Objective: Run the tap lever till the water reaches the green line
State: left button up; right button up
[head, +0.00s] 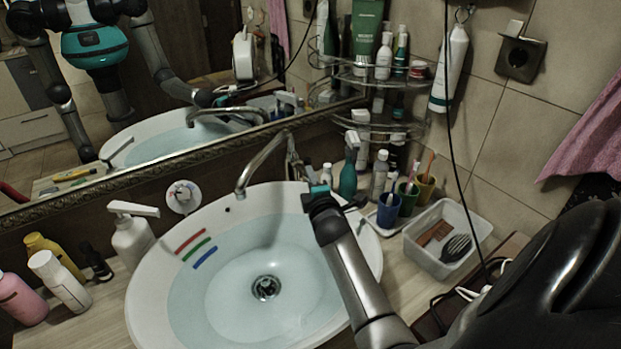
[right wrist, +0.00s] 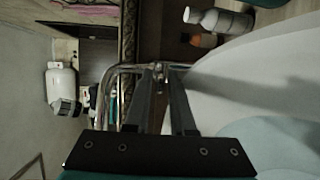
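The oval basin (head: 148,290) holds clear pale water. Red (head: 190,241), green line (head: 196,249) and blue marks run up its left inner wall, red nearest the rim. The water's edge lies close to the marks; I cannot tell exactly which it touches. The chrome tap (head: 262,160) arches over the back rim, and no stream shows below its spout. My right gripper (head: 312,188) is at the tap's right side. In the right wrist view its two fingers (right wrist: 163,85) stand apart, with chrome tap parts at their tips; a firm hold is not visible. My left gripper is not directly in view.
A soap dispenser (head: 132,235) and several bottles stand left of the basin. Bottles, cups (head: 388,210) and a clear tray (head: 448,240) with a brush stand at the right. A wire shelf (head: 375,125) hangs in the corner, and a mirror (head: 160,120) covers the back wall.

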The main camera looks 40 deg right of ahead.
jog(key=shift+w+d, duration=0.15)
jog(key=shift+w, duration=0.15)
grip_shut()
dwell(1.4)
